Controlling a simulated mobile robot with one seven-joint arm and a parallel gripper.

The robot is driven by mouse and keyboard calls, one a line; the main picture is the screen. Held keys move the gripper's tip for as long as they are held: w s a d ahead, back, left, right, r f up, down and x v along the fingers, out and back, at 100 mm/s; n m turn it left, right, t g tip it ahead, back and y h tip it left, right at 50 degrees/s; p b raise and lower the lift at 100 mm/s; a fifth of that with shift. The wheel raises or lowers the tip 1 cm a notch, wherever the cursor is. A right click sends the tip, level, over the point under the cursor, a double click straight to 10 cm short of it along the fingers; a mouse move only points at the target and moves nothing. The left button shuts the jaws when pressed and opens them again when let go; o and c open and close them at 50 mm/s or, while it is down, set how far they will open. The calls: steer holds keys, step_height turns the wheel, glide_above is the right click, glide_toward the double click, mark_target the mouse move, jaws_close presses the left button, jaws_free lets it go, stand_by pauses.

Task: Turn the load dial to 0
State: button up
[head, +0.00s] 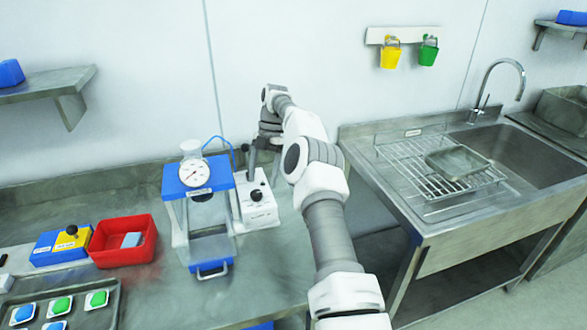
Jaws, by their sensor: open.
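A white control box (255,205) stands on the steel counter beside the blue-topped dosing unit. A black round knob (257,195) is on its face; its markings are too small to read. A dark upright lever (250,163) rises behind the knob. A round white gauge (195,171) with a red needle sits on the unit's blue top. My gripper (267,143) is at the far end of my arm, behind and above the control box, apart from the knob. Its fingers are small and partly hidden, and nothing shows held in it.
A red bin (123,241) with a light-blue block and a blue-yellow box (62,244) stand left of the unit. A tray (60,306) of green and blue pieces lies at front left. A sink unit (450,205) with a wire rack stands right. The counter front is clear.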

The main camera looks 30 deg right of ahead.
steer(key=s+d+r, duration=0.5)
steer(key=s+d, duration=0.1)
steer(key=d, duration=0.1)
steer(key=shift+s+r+b, duration=0.25)
steer(key=shift+r+b, duration=0.05)
steer(key=shift+b, duration=0.15)
steer(key=shift+a, duration=0.1)
steer(key=s+a+r+m+t+h, duration=0.1)
steer(key=s+a+r+m+h, duration=0.1)
steer(key=s+a+r+m, duration=0.45)
steer(key=s+a+r+m+t+h, duration=0.2)
steer(key=s+a+r+m, duration=0.1)
steer(key=a+r, duration=0.55)
steer(key=s+a+f+m+t, duration=0.1)
steer(key=s+a+m+t, duration=0.1)
steer(key=s+m, duration=0.5)
steer(key=s+a+f+m+t, duration=0.2)
steer(key=s+a+m, duration=0.3)
steer(key=s, duration=1)
steer(key=m+t, duration=0.1)
steer(key=m, duration=0.2)
steer(key=shift+f, duration=0.2)
steer(key=shift+c, duration=0.4)
